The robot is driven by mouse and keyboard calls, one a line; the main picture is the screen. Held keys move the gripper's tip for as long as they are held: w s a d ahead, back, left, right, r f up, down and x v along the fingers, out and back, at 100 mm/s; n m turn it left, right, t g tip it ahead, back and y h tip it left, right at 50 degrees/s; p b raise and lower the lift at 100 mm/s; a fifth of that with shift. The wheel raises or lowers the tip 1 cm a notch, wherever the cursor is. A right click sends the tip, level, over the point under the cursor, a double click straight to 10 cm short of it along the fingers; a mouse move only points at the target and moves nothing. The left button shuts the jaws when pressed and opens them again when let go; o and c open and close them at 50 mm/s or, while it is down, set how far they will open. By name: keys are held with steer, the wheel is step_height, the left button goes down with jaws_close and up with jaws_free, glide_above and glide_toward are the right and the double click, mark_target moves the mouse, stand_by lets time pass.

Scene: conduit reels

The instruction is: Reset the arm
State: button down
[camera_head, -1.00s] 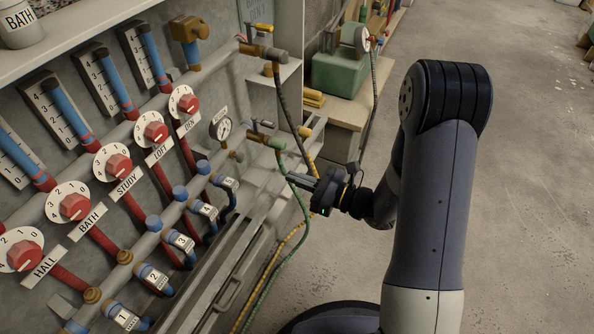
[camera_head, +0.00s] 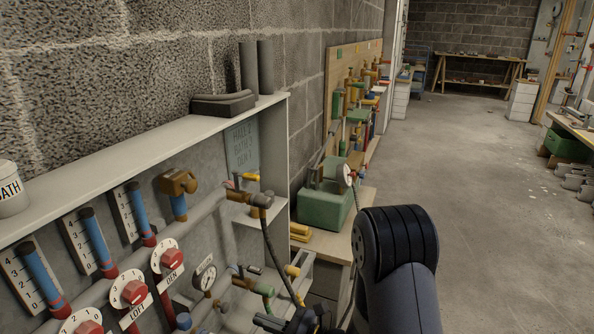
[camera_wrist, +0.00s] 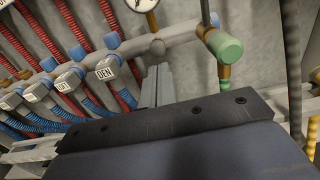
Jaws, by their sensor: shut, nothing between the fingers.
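My gripper (camera_head: 268,322) shows at the bottom edge of the head view, partly cut off, in front of the lower right end of the pipe manifold. In the wrist view its two grey fingers (camera_wrist: 156,86) are together with nothing between them. They point towards the manifold pipe (camera_wrist: 180,38), close to a green-capped fitting (camera_wrist: 226,48); I cannot tell whether they touch anything. My arm rises at the lower middle of the head view, and its lower part is out of frame.
A wall cabinet holds the manifold, red dials (camera_head: 135,292) and a pressure gauge (camera_head: 204,277). Hoses hang close to my gripper. A green box (camera_head: 325,207) stands on a bench to the right of the cabinet. Concrete floor (camera_head: 470,190) is open on the right.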

steer(key=shift+s+v, duration=0.2)
steer(key=shift+v, duration=1.45)
steer(key=shift+a, duration=0.15)
